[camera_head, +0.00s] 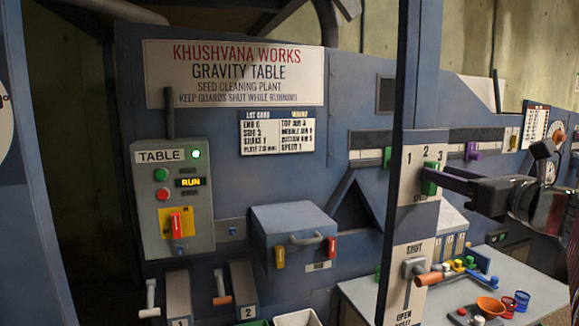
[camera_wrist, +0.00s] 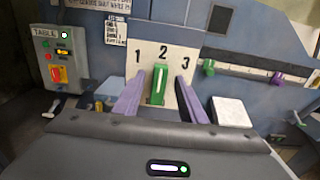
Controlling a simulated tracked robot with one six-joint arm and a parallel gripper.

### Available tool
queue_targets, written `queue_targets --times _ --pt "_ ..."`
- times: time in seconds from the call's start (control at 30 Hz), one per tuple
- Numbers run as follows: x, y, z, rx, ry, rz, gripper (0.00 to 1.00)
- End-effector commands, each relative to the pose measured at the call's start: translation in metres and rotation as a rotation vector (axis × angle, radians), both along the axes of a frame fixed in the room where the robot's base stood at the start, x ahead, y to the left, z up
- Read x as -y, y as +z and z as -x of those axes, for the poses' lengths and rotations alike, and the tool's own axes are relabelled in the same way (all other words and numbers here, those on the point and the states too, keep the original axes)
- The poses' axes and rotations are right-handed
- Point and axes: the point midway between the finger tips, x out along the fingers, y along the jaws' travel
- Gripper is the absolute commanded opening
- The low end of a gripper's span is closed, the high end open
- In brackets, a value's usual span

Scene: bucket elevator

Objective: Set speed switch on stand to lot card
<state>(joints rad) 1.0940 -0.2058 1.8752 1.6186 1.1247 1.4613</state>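The speed switch is a green handle (camera_head: 429,180) on a white plate (camera_head: 411,158) marked 1, 2, 3 on the dark upright stand (camera_head: 409,60). In the wrist view the green handle (camera_wrist: 158,86) stands upright just under the 2. My gripper (camera_head: 446,178) reaches in from the right; in the wrist view its purple fingers (camera_wrist: 159,90) are apart on both sides of the handle, with gaps showing. The lot card (camera_head: 277,132) on the blue machine has small print; its last right-hand line appears to read SPEED 1.
A second lever (camera_head: 413,267), marked SHUT and OPEN, sits lower on the stand. A grey TABLE control box (camera_head: 172,198) with a lit RUN display is at left. A bench (camera_head: 540,290) with bowls and cups is at lower right. Sliders (camera_head: 472,151) line the back.

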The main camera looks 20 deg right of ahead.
Motion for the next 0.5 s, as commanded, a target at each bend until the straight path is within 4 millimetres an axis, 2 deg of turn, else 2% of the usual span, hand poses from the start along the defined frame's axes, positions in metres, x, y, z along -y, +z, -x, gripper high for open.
queue_targets --times 0.2,0.5 --pt "-0.001 0.000 -0.018 0.000 0.002 0.000 0.38" --pt "0.000 0.000 -0.020 0.000 0.000 0.000 0.38"
